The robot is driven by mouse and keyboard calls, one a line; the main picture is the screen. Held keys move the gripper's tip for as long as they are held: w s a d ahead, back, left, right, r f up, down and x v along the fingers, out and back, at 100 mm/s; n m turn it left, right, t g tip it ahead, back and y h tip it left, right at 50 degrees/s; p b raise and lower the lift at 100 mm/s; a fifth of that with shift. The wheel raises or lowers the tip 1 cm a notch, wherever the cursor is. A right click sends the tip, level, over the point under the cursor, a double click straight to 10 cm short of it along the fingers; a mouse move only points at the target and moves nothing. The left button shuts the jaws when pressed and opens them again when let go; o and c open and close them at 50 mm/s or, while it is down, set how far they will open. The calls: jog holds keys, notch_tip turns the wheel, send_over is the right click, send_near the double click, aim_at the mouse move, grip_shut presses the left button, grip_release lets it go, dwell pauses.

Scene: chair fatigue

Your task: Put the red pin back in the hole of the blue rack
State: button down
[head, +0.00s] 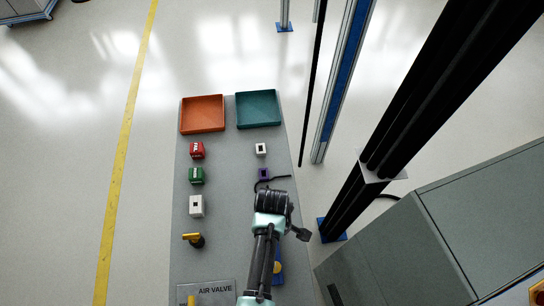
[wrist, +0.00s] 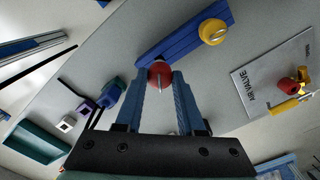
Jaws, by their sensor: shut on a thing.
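The red pin (wrist: 160,72) shows its round red head between my fingertips in the wrist view. My gripper (wrist: 160,78) is shut on it. The blue rack (wrist: 178,42) is a long bar just beyond the pin, with a yellow round pin (wrist: 213,32) standing in its far part. The red head overlaps the rack's near end in the picture; the hole and the pin's lower part are hidden, so I cannot tell whether the pin is in the rack. In the head view my arm hides the red pin and most of the rack (head: 279,254).
On the grey bench stand an orange tray (head: 202,114), a teal tray (head: 258,109), red (head: 197,150) and green (head: 196,175) blocks, white sockets (head: 196,206), a purple socket (head: 264,174) with a black cable, and a yellow-handled valve (head: 194,240). An "AIR VALVE" plate (wrist: 275,80) lies beyond the rack.

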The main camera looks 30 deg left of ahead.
jog(key=shift+f+b, duration=1)
jog(key=shift+f, duration=0.45)
jog(key=shift+c, duration=2.2)
grip_release()
jog(key=shift+r, duration=0.15)
notch_tip(320, 180, up, 13)
jog(key=shift+b, duration=0.4)
